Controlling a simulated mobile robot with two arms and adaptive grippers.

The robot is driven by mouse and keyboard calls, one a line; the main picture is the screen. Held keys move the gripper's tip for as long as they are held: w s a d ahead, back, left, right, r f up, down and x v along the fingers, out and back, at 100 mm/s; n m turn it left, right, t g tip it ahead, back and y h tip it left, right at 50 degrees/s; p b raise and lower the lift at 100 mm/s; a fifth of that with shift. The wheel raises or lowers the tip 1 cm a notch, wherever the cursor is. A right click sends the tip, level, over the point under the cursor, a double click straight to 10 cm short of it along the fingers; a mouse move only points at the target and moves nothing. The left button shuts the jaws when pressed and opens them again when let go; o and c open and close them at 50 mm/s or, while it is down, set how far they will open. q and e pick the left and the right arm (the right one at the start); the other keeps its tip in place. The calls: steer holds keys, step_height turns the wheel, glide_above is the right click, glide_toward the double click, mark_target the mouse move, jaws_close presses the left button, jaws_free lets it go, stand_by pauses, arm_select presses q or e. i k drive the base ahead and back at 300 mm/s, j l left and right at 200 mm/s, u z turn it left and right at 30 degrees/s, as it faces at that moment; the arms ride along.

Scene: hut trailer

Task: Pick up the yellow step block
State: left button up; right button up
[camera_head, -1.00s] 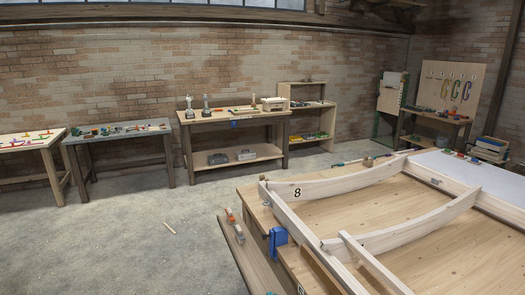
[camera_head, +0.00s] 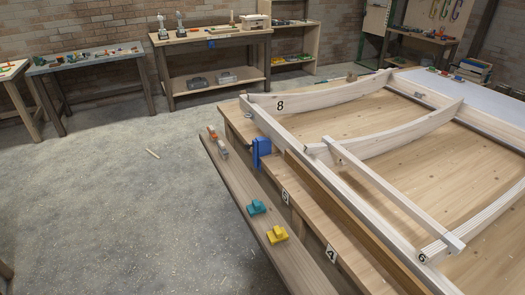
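The yellow step block (camera_head: 277,235) lies on a low wooden ledge (camera_head: 240,190) along the left side of the big wooden work table. It is small and has a stepped top. A teal block (camera_head: 257,207) of similar shape sits just beyond it on the same ledge. Neither of my grippers shows in the head view, so nothing can be seen touching the block.
The big table (camera_head: 390,130) carries a pale timber frame with curved ribs. A blue clamp-like part (camera_head: 261,153) is on its edge. Small orange and grey items (camera_head: 217,138) lie at the ledge's far end. The concrete floor (camera_head: 130,205) to the left is mostly clear, with one small wood stick (camera_head: 152,153).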

mark_target(278, 234)
steer(key=i+j+z, duration=0.1)
steer(key=i+j, duration=0.15)
steer(key=i+j+z, duration=0.1)
steer(key=j, duration=0.25)
steer(key=i+j+z, duration=0.1)
steer(key=i+j, duration=0.2)
steer(key=i+j+z, duration=0.1)
steer(key=j, duration=0.3)
steer(key=i+j+z, duration=0.1)
steer(key=i+j, duration=0.2)
steer(key=i+j+z, duration=0.1)
steer(key=j, duration=0.35)
steer(key=i, duration=0.05)
